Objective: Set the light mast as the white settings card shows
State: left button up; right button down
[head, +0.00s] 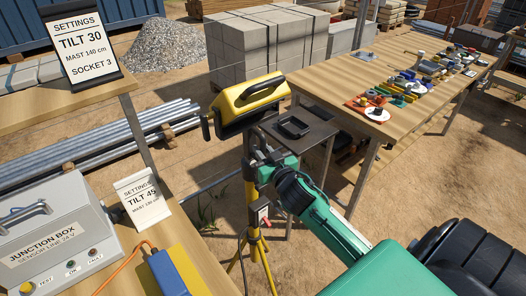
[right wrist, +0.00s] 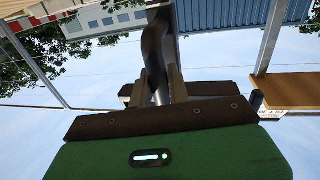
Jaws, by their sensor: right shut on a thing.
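The light mast is a yellow lamp head (head: 252,100) with a black top handle, on a yellow tripod (head: 250,190). A dark grip hangs at the lamp's left end (head: 207,124). My right gripper (head: 262,162) is just below the lamp, beside the mast. In the right wrist view its fingers (right wrist: 162,88) are shut on a dark curved bar (right wrist: 154,50); which part of the mast this is, I cannot tell. A white settings card (head: 142,200) reads TILT 45, with a small, unclear mast line. A black-framed card (head: 84,45) reads TILT 30, MAST 140 cm, SOCKET 3. My left gripper is out of view.
A grey junction box (head: 50,235) and a blue box (head: 167,272) with an orange cable stand on the near left table. A small box with red (head: 260,212) hangs on the mast. A long wooden table (head: 350,75) with many small items runs behind right. Steel pipes (head: 100,135) lie left.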

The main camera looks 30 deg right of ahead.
aim_at(263, 136)
notch_tip(263, 136, up, 9)
jog(key=p, duration=0.5)
jog(key=shift+f, duration=0.1)
jog(key=c, duration=1.4)
grip_release()
jog(key=shift+f, duration=0.1)
jog(key=shift+f, duration=0.1)
